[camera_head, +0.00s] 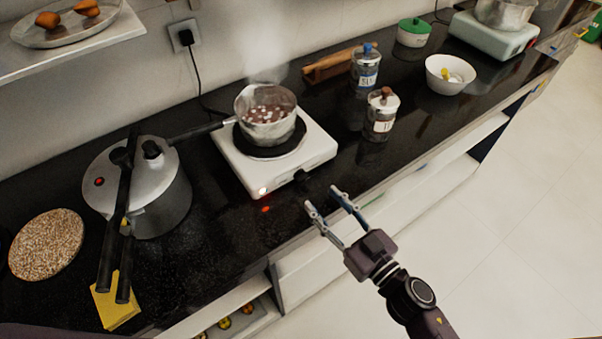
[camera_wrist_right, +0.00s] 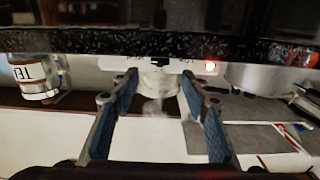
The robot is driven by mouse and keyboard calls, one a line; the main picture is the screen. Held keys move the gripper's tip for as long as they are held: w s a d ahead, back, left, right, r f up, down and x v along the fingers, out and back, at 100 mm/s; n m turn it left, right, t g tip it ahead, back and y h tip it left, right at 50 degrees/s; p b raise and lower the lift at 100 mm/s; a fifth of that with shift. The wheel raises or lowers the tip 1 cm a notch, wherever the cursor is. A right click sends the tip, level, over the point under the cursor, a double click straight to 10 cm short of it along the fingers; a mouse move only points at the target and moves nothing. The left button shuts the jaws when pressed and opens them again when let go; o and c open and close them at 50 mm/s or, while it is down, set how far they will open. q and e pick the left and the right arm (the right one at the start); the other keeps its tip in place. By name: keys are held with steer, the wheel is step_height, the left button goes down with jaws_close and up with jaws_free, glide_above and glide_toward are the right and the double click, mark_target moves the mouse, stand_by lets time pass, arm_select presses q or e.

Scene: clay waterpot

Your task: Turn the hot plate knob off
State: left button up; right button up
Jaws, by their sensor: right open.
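The white hot plate (camera_head: 312,150) stands on the black counter, with a steaming metal pot (camera_head: 268,128) on its burner. Its dark knob (camera_head: 302,177) is on the front face, and a light (camera_head: 263,190) glows at the front left corner. My right gripper (camera_head: 322,197) is open and empty, in front of the hot plate near the counter's front edge, apart from the knob. My left gripper is out of view.
A pressure cooker (camera_head: 165,205) stands left of the hot plate, its long handles pointing forward. The pot's handle (camera_head: 195,131) reaches toward it. Two glass jars (camera_head: 379,118) (camera_head: 365,75) and a white bowl (camera_head: 435,83) stand to the right. The counter just before the hot plate is clear.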

mark_target(304, 179)
steer(key=x, duration=0.6)
steer(key=shift+r+p, duration=0.1)
steer(key=shift+p, duration=0.25)
steer(key=shift+w+a, duration=0.25)
steer(key=shift+w, duration=0.05)
steer(key=shift+w+a, duration=0.1)
steer(key=shift+w, duration=0.05)
jaws_close()
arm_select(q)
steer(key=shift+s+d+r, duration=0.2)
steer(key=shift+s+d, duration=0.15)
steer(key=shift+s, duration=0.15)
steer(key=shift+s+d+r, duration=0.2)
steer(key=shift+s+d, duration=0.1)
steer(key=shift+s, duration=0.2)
